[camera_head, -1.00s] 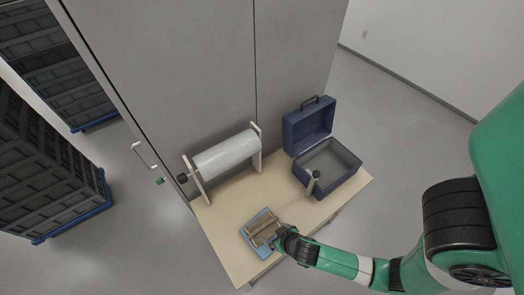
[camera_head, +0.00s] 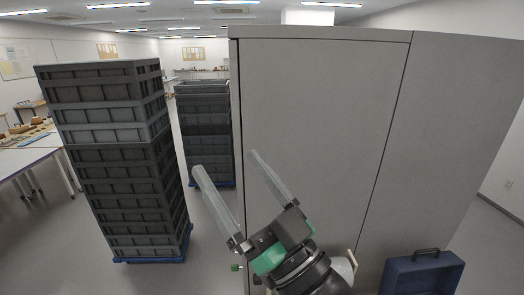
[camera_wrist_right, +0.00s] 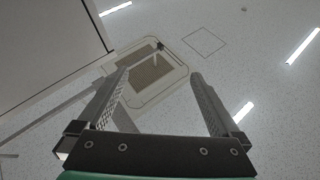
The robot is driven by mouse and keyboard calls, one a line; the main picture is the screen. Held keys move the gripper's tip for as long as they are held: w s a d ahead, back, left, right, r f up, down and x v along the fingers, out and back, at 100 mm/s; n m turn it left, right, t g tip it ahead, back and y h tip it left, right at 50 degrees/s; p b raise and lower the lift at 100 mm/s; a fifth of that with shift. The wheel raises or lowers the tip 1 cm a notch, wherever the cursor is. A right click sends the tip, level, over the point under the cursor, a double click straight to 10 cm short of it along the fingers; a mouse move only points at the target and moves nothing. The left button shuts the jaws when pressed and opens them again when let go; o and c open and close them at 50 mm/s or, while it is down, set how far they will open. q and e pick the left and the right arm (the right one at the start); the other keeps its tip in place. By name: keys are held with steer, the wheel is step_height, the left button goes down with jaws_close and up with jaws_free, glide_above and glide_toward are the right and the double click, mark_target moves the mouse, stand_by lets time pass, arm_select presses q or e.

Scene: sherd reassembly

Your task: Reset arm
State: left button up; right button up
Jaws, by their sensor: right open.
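My right gripper (camera_head: 222,172) is raised in front of the grey cabinet in the head view, its two long fingers spread apart and pointing up. Nothing is between the fingers. In the right wrist view the open fingers (camera_wrist_right: 157,75) frame the ceiling, and the gap between them is empty. My left gripper is not in view. The work table and the blue piece on it are out of the head view now.
The grey cabinet (camera_head: 320,120) stands close behind the right gripper. Stacks of dark crates (camera_head: 115,160) and (camera_head: 205,135) stand at left on blue bases. The blue case (camera_head: 420,275) shows at the bottom right. Floor is free at the far right.

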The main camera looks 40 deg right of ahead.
steer(key=s+a+r+n+t+y, duration=0.1)
steer(key=s+r+n+t+y, duration=0.1)
steer(key=s+r, duration=0.5)
step_height(320, 180, up, 4)
steer(key=shift+s+a+f+t, duration=0.15)
steer(key=shift+a+t, duration=0.2)
steer(key=shift+t, duration=0.45)
